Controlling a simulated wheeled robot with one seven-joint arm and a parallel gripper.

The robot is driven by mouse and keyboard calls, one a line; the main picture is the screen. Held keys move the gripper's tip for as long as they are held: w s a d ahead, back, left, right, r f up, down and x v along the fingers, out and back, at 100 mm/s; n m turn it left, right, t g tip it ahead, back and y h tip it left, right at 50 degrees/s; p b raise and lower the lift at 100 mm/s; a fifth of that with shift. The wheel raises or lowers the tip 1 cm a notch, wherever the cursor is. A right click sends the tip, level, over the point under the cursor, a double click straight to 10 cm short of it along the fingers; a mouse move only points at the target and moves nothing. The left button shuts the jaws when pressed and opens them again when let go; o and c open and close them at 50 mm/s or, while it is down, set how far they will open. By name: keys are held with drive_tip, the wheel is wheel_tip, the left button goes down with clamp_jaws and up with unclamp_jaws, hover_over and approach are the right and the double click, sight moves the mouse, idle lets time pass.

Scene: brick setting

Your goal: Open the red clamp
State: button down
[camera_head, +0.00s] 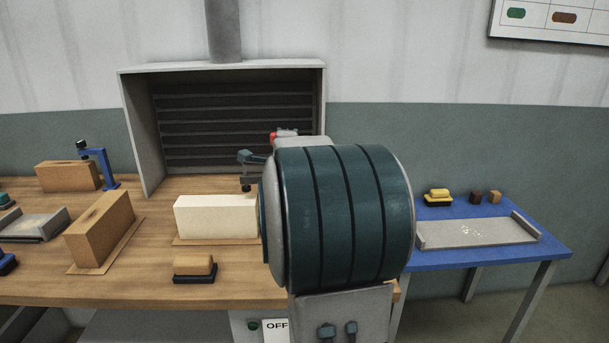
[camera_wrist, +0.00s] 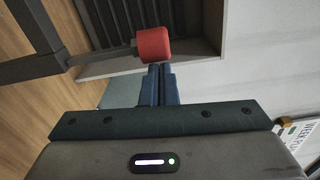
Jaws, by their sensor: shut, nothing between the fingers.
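The red clamp shows in the wrist view as a red block-like end (camera_wrist: 153,43) joined to a dark grey bar that runs off to the left. My gripper (camera_wrist: 155,70) has its dark blue fingers together and empty, with the tips just below the red end in the picture. I cannot tell whether they touch it. In the head view only a small red part (camera_head: 276,138) shows above my large dark arm link, which hides my gripper and most of this area. A dark grey clamp-like piece (camera_head: 248,168) shows left of the link, behind a cream brick (camera_head: 215,216).
The wooden bench holds tan bricks (camera_head: 100,228), a blue clamp (camera_head: 97,160) and a brush-like block (camera_head: 194,267). A slatted grey hood (camera_head: 133,115) stands behind. A blue side table (camera_head: 548,246) with a grey tray (camera_head: 425,235) is at right.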

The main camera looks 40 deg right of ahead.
drive_tip(key=shift+a, duration=0.1)
idle(0.3)
drive_tip(key=s+a+b, duration=0.3)
drive_tip(key=s+b, duration=0.2)
drive_tip(key=s, duration=0.6)
drive_tip(key=shift+a+b, duration=0.25)
drive_tip(key=shift+b, duration=0.1)
idle(0.3)
